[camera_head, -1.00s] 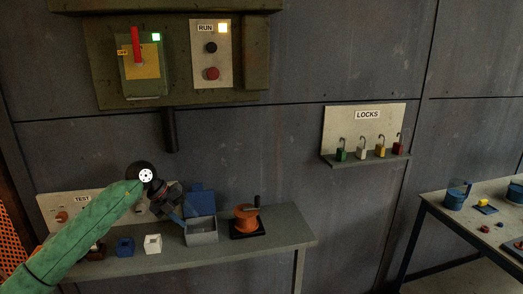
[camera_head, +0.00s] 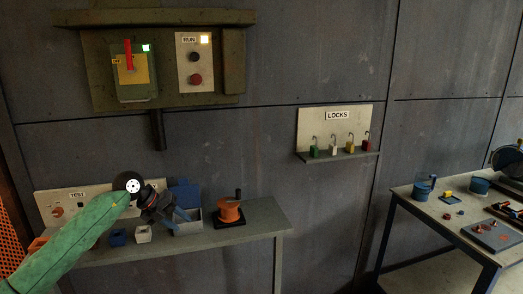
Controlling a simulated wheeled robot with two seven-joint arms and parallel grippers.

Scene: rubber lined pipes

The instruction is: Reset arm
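My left arm (camera_head: 75,245), in a green sleeve, reaches in from the lower left over the wall shelf. My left gripper (camera_head: 181,214) is small and dark in front of the open grey box with the blue lid (camera_head: 186,190); whether its fingers are apart or closed is too small to tell. I see nothing clearly held in it. My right arm and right gripper are out of view.
The shelf (camera_head: 258,220) also bears an orange spool (camera_head: 229,211), a white block (camera_head: 143,234) and a blue block (camera_head: 118,237). Above are a switch panel (camera_head: 162,104) and a LOCKS rack (camera_head: 336,128) with several padlocks. A cluttered table (camera_head: 405,203) stands right, with open floor between.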

